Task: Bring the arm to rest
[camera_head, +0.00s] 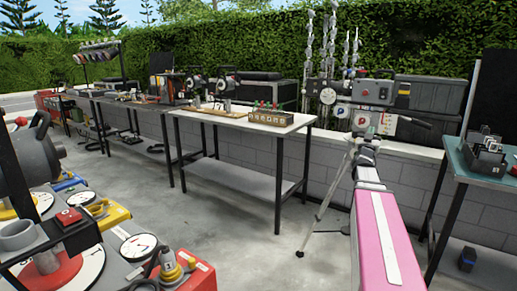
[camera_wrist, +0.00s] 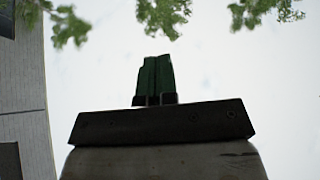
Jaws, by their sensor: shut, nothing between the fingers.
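My gripper (camera_wrist: 155,80) shows in the wrist view as two green fingers close together, shut and empty, above a dark bar. The wrist view faces pale sky, so my gripper points upward with nothing near its fingertips.
A white-topped table (camera_head: 222,119) stands mid-scene, with a wooden box (camera_head: 278,119) on it. A tripod (camera_head: 328,200) and a green-topped table (camera_head: 487,175) are at right. A hedge (camera_head: 235,45) lines the back. In the wrist view, leaves (camera_wrist: 163,14) hang at the top.

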